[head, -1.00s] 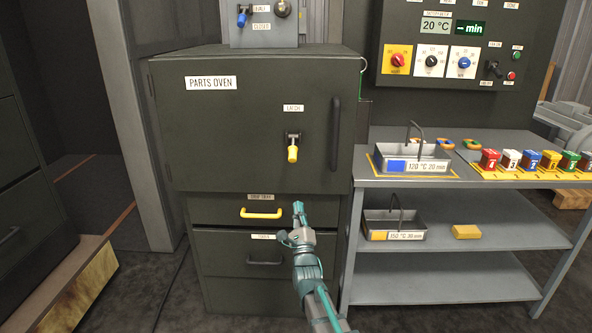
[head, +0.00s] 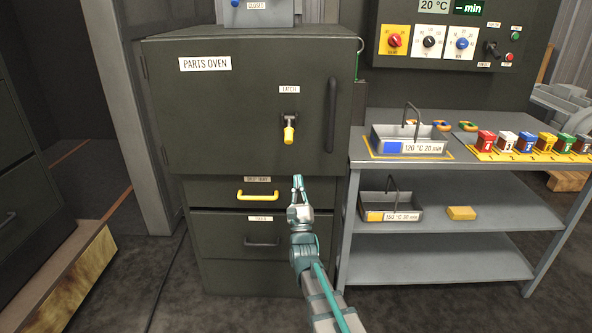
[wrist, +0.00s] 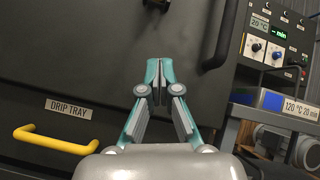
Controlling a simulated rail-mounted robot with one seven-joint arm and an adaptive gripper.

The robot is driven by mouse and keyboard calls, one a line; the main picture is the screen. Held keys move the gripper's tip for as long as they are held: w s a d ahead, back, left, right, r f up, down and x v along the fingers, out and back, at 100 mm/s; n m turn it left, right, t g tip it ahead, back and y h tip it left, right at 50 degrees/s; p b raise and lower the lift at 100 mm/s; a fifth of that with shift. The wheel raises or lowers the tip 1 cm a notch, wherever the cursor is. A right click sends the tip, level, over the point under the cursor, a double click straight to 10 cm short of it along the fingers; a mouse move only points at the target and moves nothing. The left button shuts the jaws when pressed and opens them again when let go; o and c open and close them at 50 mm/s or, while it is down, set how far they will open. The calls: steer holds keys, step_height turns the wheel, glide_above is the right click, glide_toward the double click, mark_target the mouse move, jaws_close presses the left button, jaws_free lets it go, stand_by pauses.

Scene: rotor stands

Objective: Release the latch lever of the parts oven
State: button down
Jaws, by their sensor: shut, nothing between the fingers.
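The parts oven (head: 215,120) has a dark door that is closed. Its latch lever (head: 289,130) hangs straight down on the door, with a yellow grip, under a LATCH label. My gripper (head: 298,180) is below and slightly right of the lever in the head view, apart from it, pointing at the oven front. In the wrist view my gripper (wrist: 160,66) is shut and empty, its fingertips together. The lower end of the lever (wrist: 157,4) shows at the top edge of the wrist view, above the fingertips; the rest of it is cut off.
The yellow drip tray handle (head: 258,195) sticks out left of my gripper. The oven's vertical door handle (head: 332,113) is to the right of the lever. A shelf bench (head: 350,152) with baskets and coloured blocks stands to the right.

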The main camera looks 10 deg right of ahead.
mark_target(289, 130)
steer(key=w+r, duration=0.5)
steer(key=r, duration=0.4)
steer(key=shift+w+a+r+p, duration=0.15)
steer(key=shift+a+r+p, duration=0.05)
steer(key=shift+a+p, duration=0.15)
steer(key=shift+a, duration=0.1)
